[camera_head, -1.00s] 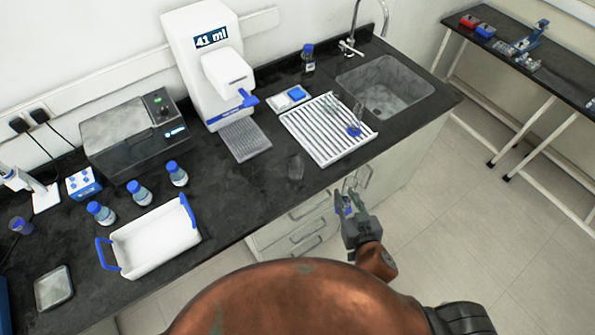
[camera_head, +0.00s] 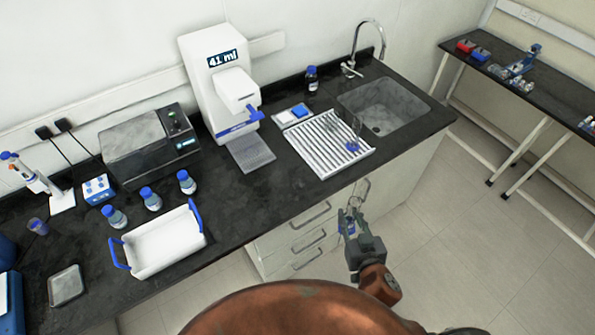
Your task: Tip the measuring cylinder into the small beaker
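My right gripper (camera_head: 350,216) is in front of the counter, level with the cabinet fronts and below the counter edge. Its fingers are small in the head view, and I cannot tell whether they hold anything. A clear outline shows just above it, either glass or a cabinet handle. A clear glass vessel with a blue base (camera_head: 353,143), like a measuring cylinder, is on the right part of the white drying rack (camera_head: 318,160). I cannot make out a small beaker for certain. My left gripper is not in view.
A white dispenser reading 41 ml (camera_head: 208,80) stands behind a grey grid (camera_head: 250,152). Several blue-capped bottles (camera_head: 151,199) and a white blue-handled tray (camera_head: 165,240) are at left. The sink (camera_head: 385,105) is at right. The counter before the rack looks clear.

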